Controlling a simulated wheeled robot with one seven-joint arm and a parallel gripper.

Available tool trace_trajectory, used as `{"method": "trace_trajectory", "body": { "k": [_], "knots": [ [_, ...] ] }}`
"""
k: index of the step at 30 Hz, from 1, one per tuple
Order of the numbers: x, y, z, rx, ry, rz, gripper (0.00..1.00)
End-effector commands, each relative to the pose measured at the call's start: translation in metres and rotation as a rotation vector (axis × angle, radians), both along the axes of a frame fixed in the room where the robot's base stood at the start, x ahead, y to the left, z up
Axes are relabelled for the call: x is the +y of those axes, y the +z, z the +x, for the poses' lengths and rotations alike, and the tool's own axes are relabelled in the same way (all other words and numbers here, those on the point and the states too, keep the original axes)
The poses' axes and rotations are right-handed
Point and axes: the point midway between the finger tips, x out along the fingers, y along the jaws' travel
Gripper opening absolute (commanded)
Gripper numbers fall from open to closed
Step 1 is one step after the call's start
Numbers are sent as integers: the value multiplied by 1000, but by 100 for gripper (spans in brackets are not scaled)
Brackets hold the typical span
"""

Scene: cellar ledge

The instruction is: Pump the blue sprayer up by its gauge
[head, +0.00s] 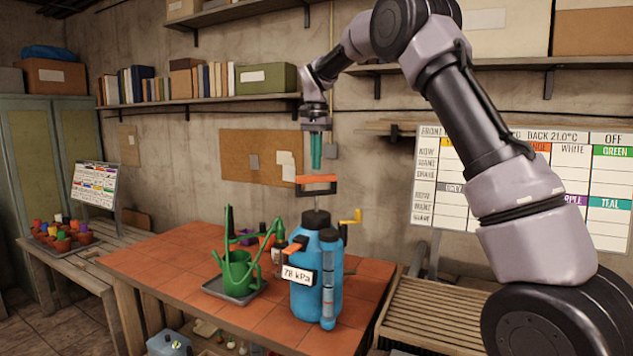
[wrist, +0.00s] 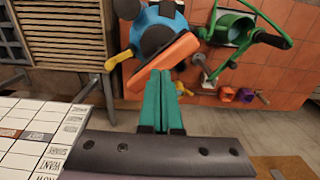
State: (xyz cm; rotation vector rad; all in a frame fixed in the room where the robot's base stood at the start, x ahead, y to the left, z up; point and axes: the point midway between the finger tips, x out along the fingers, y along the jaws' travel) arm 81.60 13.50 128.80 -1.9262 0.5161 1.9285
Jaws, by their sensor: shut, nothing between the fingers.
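The blue sprayer (head: 316,285) stands upright on the tiled bench top. A white tag on its front (head: 297,276) reads what looks like 78 kPa, and a clear tube (head: 328,275) runs down its front right. Its pump handle (head: 317,180), orange on top with a dark frame, stands raised above the dark cap. My gripper (head: 316,166) is shut and empty, with teal fingers pointing down just above the handle; I cannot tell if they touch it. In the wrist view, the fingertips (wrist: 161,76) overlap the edge of the orange handle bar (wrist: 165,62).
A green watering can (head: 237,272) stands on a grey tray left of the sprayer. A whiteboard (head: 570,185) and slatted bench (head: 435,315) are to the right. The bench's left part is clear.

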Motion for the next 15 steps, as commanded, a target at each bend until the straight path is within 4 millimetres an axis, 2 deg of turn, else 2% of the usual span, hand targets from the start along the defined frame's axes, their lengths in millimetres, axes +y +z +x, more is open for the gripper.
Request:
{"method": "trace_trajectory", "body": {
  "k": [15],
  "knots": [
    [0,52,1,-2,-1,0,0]
  ]
}}
